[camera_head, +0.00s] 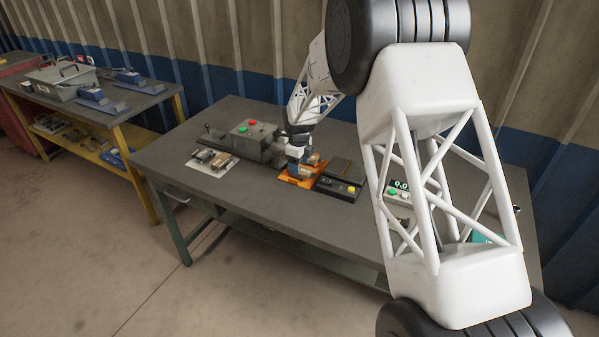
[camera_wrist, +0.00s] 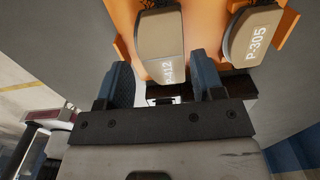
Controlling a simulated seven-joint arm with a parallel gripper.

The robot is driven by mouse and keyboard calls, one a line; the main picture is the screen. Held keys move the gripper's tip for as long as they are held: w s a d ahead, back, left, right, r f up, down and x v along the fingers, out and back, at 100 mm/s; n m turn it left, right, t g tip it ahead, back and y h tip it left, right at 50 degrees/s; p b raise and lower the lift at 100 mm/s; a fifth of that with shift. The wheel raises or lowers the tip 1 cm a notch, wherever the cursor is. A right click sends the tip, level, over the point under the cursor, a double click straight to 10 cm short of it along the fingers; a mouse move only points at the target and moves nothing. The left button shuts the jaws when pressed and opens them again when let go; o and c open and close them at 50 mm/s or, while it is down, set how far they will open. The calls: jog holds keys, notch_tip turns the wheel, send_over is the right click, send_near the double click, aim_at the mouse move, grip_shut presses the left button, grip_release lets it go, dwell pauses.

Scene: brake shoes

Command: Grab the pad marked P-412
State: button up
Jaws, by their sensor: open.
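The pad marked P-412 (camera_wrist: 160,40) is a tan block with white lettering in the wrist view; only part of its marking shows. It lies on an orange tray (camera_wrist: 207,15), which also shows in the head view (camera_head: 291,180). A second tan pad, marked P-305 (camera_wrist: 252,38), lies to its right on the same tray. My gripper (camera_wrist: 162,68) is open, with its blue fingers on either side of the near end of P-412. I cannot tell whether they touch it. In the head view my gripper (camera_head: 297,162) is low over the tray and hides part of it.
A grey machine (camera_head: 255,140) with red and green buttons stands left of the tray. A white plate with metal parts (camera_head: 211,161) lies further left. The table's front left is clear.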

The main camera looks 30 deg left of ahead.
jog(key=shift+f, duration=1)
jog(key=shift+c, duration=0.4)
jog(key=c, duration=0.7)
jog(key=shift+o, duration=0.2)
jog(key=shift+r, duration=0.15)
jog(key=shift+r, duration=0.75)
notch_tip(320, 180, up, 2)
jog(key=shift+d, duration=0.1)
jog(key=s+d, duration=0.3)
jog(key=s, duration=0.1)
jog(key=s+d+r, duration=0.1)
jog(key=s+d, duration=0.2)
jog(key=s, duration=0.1)
jog(key=s+d, duration=0.3)
jog(key=s, duration=0.1)
jog(key=shift+s+d+r, duration=0.15)
jog(key=shift+s+d, duration=0.05)
jog(key=shift+d, duration=0.2)
